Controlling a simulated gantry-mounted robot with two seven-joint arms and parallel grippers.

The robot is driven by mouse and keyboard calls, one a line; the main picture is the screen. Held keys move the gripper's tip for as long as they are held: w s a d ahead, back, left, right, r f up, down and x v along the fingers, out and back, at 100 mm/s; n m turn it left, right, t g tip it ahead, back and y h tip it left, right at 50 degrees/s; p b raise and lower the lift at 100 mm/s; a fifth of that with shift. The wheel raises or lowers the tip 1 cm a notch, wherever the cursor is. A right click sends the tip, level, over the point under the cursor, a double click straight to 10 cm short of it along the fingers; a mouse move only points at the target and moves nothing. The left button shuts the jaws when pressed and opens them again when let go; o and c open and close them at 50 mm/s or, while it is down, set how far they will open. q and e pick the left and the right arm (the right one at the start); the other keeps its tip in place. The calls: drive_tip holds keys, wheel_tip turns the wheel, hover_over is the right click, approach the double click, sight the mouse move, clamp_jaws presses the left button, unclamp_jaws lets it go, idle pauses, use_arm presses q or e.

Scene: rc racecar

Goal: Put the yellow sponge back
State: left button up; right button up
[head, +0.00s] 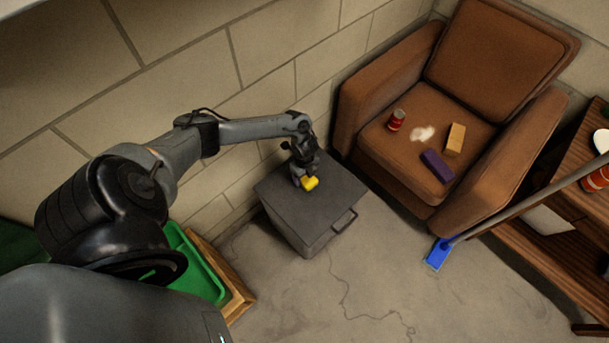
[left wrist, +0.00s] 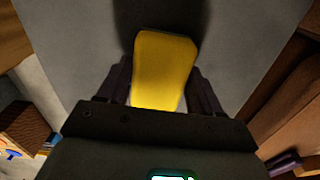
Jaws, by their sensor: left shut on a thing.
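The yellow sponge (head: 311,183) is at my left gripper (head: 304,177), over the top of a dark grey box (head: 285,195) with a handle on its front. In the left wrist view the yellow sponge (left wrist: 165,65) sits between the two fingers of my left gripper (left wrist: 163,95), which are shut on it. The grey box top (left wrist: 235,60) lies beyond it, with a dark shadow at the sponge's far end. I cannot tell whether the sponge touches the box top. My right gripper is not in view.
A brown armchair (head: 390,90) stands right of the box, holding a red can (head: 396,120), a tan block (head: 455,138) and a purple block (head: 437,165). A blue-headed tool (head: 437,254) leans near a wooden shelf (head: 540,262). A green tray (head: 200,262) is at lower left. Floor in front is clear.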

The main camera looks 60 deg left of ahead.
use_arm(q)
drive_tip(key=o, duration=0.9)
drive_tip(key=shift+o, duration=0.2)
drive_tip(key=shift+f, duration=0.1)
